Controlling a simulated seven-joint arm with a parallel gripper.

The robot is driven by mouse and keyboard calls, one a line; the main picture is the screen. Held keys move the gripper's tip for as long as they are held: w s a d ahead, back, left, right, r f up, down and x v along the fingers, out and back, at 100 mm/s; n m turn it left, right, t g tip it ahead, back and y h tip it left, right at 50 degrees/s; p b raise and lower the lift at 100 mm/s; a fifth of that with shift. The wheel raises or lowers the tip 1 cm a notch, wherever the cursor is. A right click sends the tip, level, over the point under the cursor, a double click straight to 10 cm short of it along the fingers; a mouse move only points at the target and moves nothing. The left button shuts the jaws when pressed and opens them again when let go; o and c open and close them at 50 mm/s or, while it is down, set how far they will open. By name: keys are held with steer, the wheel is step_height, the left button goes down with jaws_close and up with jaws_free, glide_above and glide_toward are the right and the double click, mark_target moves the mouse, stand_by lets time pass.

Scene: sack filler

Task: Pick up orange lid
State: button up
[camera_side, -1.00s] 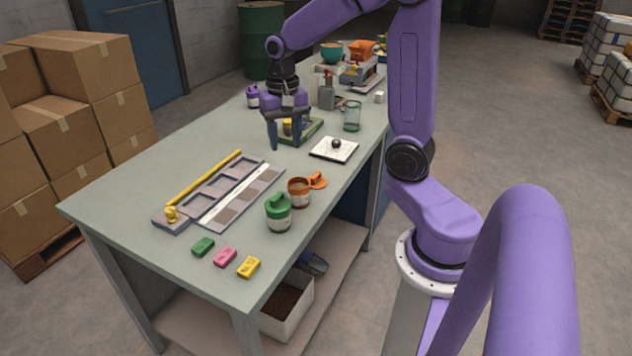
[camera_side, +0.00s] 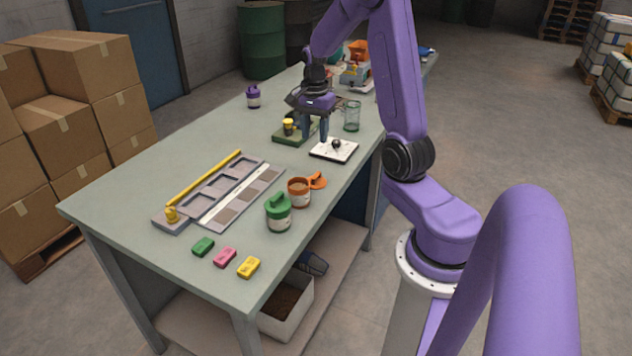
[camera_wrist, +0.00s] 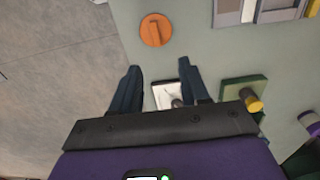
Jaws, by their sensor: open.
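The orange lid (camera_side: 317,181) lies on the table just right of the orange cup (camera_side: 299,193), its raised grip upward. In the wrist view the orange lid (camera_wrist: 153,36) shows as a disc with a bar handle, beyond my fingertips. My gripper (camera_side: 316,132) is open and empty, pointing down above the back part of the white plate with a dark knob (camera_side: 333,152). In the wrist view my gripper (camera_wrist: 158,76) has its fingers apart, with the white plate (camera_wrist: 163,92) seen between them. The lid is clear of the fingers.
A green lidded jar (camera_side: 278,214) stands in front of the orange cup. A glass (camera_side: 352,115) and a green tray (camera_side: 283,137) flank my gripper. A grey compartment tray (camera_side: 193,204) lies at left. The table between the white plate and lid is clear.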

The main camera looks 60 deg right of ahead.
glide_above(317, 174)
steer(key=f, duration=0.7)
steer(key=shift+w+d, duration=0.15)
steer(key=shift+w, duration=0.25)
steer(key=f, duration=0.3)
steer(key=shift+s+f, duration=0.3)
steer(key=shift+s, duration=0.1)
steer(key=shift+f, duration=0.75)
jaws_close()
